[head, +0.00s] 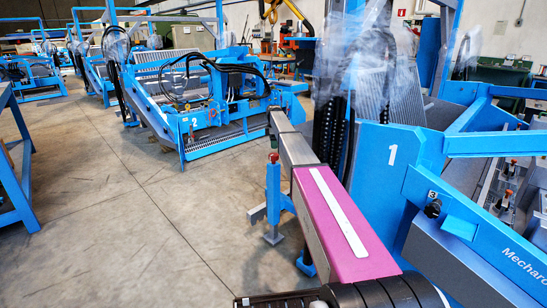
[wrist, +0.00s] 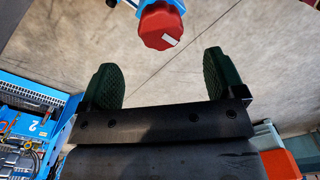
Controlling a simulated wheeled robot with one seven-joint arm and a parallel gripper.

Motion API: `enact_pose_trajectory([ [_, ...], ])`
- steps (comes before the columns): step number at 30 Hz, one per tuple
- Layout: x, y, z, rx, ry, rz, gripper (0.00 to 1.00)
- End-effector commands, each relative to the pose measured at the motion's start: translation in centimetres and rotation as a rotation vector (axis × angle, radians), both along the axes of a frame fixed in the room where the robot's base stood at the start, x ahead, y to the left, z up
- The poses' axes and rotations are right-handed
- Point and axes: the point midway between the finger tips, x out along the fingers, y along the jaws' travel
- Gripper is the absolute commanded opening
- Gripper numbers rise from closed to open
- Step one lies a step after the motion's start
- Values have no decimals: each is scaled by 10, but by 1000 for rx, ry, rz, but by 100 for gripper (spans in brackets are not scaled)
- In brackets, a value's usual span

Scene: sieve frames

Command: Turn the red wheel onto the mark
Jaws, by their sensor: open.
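The red wheel (wrist: 160,32) has a lobed rim and shows at the top of the wrist view. A small white patch (wrist: 172,41) lies on its lower right face. Blue and pale parts show behind it, partly cut off by the frame. I cannot make out a separate mark. My gripper (wrist: 160,78) is open, with two dark green ribbed fingers wide apart. The wheel is beyond the fingertips, roughly between their lines, and nothing is between the fingers.
A blue machine numbered 2 (head: 205,146) is farther back. A blue post (head: 273,190) stands near the middle. The concrete floor (head: 110,215) at left is clear.

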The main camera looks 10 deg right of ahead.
Motion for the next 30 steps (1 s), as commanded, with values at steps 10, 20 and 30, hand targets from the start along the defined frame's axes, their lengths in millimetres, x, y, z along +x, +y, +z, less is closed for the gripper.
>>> enact_pose_trajectory([
  [10,0,0,-61,0,2,-1,88],
  [20,0,0,-89,0,0,-2,88],
  [30,0,0,-89,0,0,-2,40],
])
